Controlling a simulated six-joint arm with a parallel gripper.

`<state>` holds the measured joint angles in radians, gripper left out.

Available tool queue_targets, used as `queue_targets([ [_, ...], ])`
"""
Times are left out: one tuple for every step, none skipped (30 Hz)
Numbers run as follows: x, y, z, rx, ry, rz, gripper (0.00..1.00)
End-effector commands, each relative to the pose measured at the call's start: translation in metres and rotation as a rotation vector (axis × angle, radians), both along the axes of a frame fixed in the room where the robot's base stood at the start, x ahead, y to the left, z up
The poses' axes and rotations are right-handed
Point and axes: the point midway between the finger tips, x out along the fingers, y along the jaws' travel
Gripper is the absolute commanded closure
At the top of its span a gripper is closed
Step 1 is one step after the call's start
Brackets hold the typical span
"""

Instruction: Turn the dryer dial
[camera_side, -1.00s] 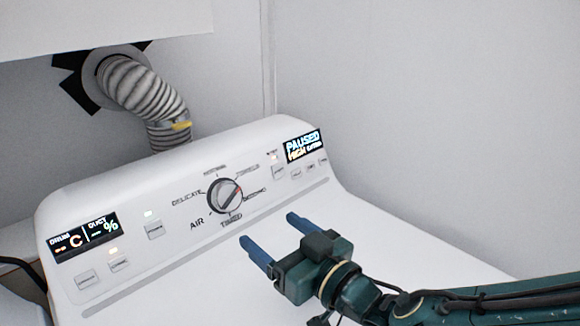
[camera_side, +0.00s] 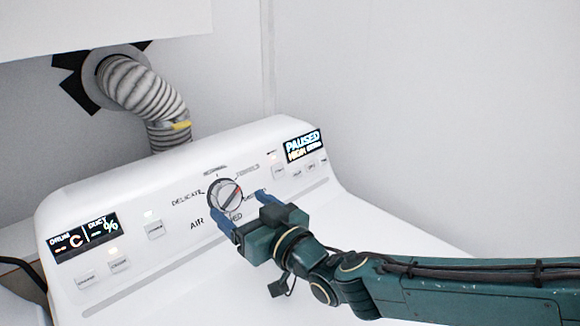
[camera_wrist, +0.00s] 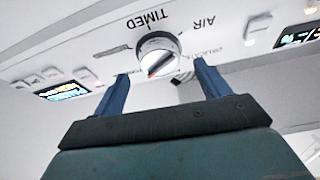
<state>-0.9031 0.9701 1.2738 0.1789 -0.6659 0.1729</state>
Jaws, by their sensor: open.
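The dryer dial (camera_side: 224,193) is a round dark-rimmed knob with a light face and a reddish pointer mark, on the sloped white control panel. In the side view my gripper (camera_side: 238,218) is open just in front of the dial, its blue fingers pointing at the panel and partly hiding the labels below the dial. In the wrist view the dial (camera_wrist: 158,54) appears upside down, beyond and between the two blue fingertips of my gripper (camera_wrist: 160,68). The fingers look apart from the dial; exact depth is hard to tell.
The panel has a left display (camera_side: 84,238), a right display reading PAUSED (camera_side: 303,146) and several push buttons. The white dryer top (camera_side: 385,225) is clear. A ribbed duct hose (camera_side: 146,95) rises behind, and a wall (camera_side: 420,90) stands at the right.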

Motion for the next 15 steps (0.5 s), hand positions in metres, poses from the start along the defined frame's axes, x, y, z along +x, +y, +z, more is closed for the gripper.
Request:
queue_targets([
  [0.003, 0.003, -0.001, 0.000, 0.000, 0.000, 0.25],
  [0.005, 0.004, -0.001, -0.001, 0.001, -0.001, 0.25],
  [0.007, 0.006, 0.000, 0.001, 0.001, -0.001, 0.25],
  [0.008, 0.008, -0.001, 0.001, 0.001, -0.001, 0.25],
  [0.010, 0.009, -0.001, 0.001, 0.001, -0.001, 0.25],
  [0.011, 0.011, -0.001, 0.000, 0.001, 0.000, 0.25],
  [0.013, 0.012, -0.001, 0.000, 0.001, 0.000, 0.25],
  [0.014, 0.013, 0.000, 0.001, 0.001, 0.000, 0.25],
  [0.015, 0.015, 0.000, 0.001, 0.001, 0.000, 0.25],
  [0.016, 0.016, -0.001, 0.001, 0.001, 0.000, 0.25],
  [0.017, 0.016, -0.001, 0.000, 0.000, 0.000, 0.25],
  [0.018, 0.017, -0.001, -0.001, 0.001, 0.000, 0.25],
  [0.019, 0.018, -0.001, -0.001, 0.001, 0.000, 0.25],
  [0.019, 0.018, -0.001, -0.001, 0.001, 0.000, 0.25],
  [0.020, 0.019, -0.001, -0.001, 0.001, 0.000, 0.25],
])
